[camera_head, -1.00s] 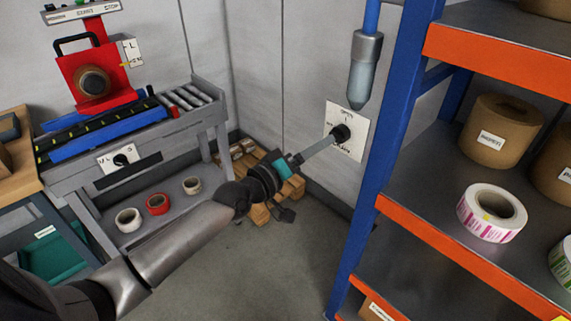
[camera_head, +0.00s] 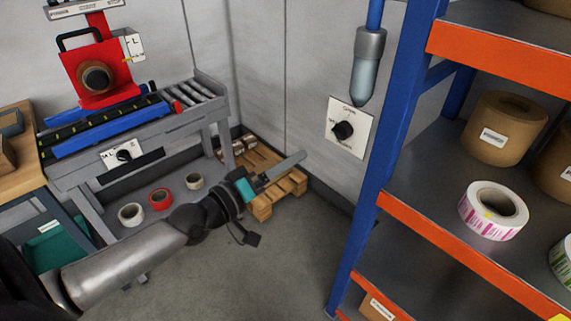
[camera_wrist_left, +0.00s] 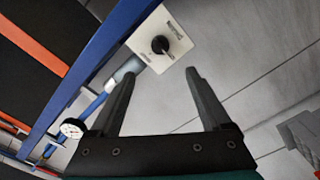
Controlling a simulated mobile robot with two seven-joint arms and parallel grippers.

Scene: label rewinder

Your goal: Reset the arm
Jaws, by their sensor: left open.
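My left arm reaches in from the lower left in the head view. Its gripper (camera_head: 283,170) is out in front of the wooden pallet and points to the right. In the left wrist view its two dark fingers (camera_wrist_left: 158,98) stand apart with nothing between them. A black knob (camera_head: 342,131) on a white wall plate (camera_head: 353,145) is up and to the right of the gripper, apart from it. The knob also shows in the left wrist view (camera_wrist_left: 160,45), beyond the fingertips. My right gripper is in neither view.
A blue and orange shelf rack (camera_head: 375,170) with label rolls (camera_head: 493,212) stands close on the right. A blue pipe with a grey nozzle (camera_head: 368,67) hangs above the plate. The pallet (camera_head: 262,205) lies by the wall. The grey machine bench (camera_head: 135,142) is at left.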

